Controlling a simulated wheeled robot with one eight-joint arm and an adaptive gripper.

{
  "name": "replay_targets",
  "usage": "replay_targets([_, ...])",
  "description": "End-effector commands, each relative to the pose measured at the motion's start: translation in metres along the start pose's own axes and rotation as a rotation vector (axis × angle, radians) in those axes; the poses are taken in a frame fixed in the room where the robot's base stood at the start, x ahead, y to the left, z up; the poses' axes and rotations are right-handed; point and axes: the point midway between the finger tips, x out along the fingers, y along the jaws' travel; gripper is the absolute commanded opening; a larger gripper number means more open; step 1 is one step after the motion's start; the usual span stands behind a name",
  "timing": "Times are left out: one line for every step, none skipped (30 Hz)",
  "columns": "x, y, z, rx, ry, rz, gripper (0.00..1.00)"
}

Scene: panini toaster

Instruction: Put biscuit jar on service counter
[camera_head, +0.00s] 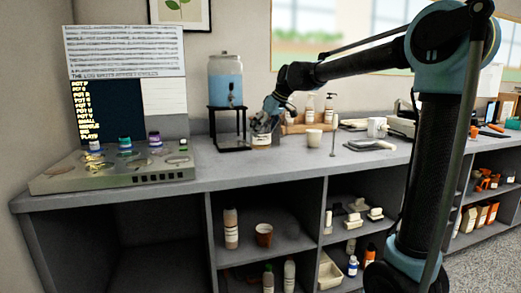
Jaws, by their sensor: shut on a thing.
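My gripper (263,127) is at the end of my arm, above the long grey counter (210,172). It is shut on the top of a small pale jar with a label (262,142), which looks like the biscuit jar. The jar is upright, just right of the black stand of the water dispenser. Its base is at or very close to the counter top; I cannot tell whether it touches. The fingertips are small and partly dark against the background.
The water dispenser (226,80) stands left of the jar. A white cup (313,139), a wooden caddy with bottles (320,118) and a mug (377,127) are to the right. A grey unit with several small jars (115,170) fills the left end. Clear counter lies in front.

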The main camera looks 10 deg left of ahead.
Motion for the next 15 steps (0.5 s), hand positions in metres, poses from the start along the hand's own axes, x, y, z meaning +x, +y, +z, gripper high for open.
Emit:
replay_targets([0.006,0.0,0.004,0.0,0.0,0.0,0.44])
replay_targets([0.009,0.0,0.006,0.0,0.0,0.0,0.44])
replay_targets([0.012,0.0,0.008,0.0,0.0,0.0,0.44])
replay_targets([0.013,0.0,0.009,0.0,0.0,0.0,0.44])
replay_targets([0.015,0.0,0.01,0.0,0.0,0.0,0.44])
replay_targets([0.016,0.0,0.011,0.0,0.0,0.0,0.44])
replay_targets([0.017,0.0,0.011,0.0,0.0,0.0,0.44])
replay_targets([0.018,0.0,0.012,0.0,0.0,0.0,0.44])
replay_targets([0.02,0.0,0.013,0.0,0.0,0.0,0.44])
replay_targets([0.022,0.0,0.014,0.0,0.0,0.0,0.44])
replay_targets([0.024,0.0,0.016,0.0,0.0,0.0,0.44])
replay_targets([0.028,0.0,0.018,0.0,0.0,0.0,0.44])
replay_targets([0.031,0.0,0.02,0.0,0.0,0.0,0.44])
replay_targets([0.035,0.001,0.023,0.001,0.0,0.0,0.44])
replay_targets([0.04,0.001,0.025,0.001,0.0,0.0,0.44])
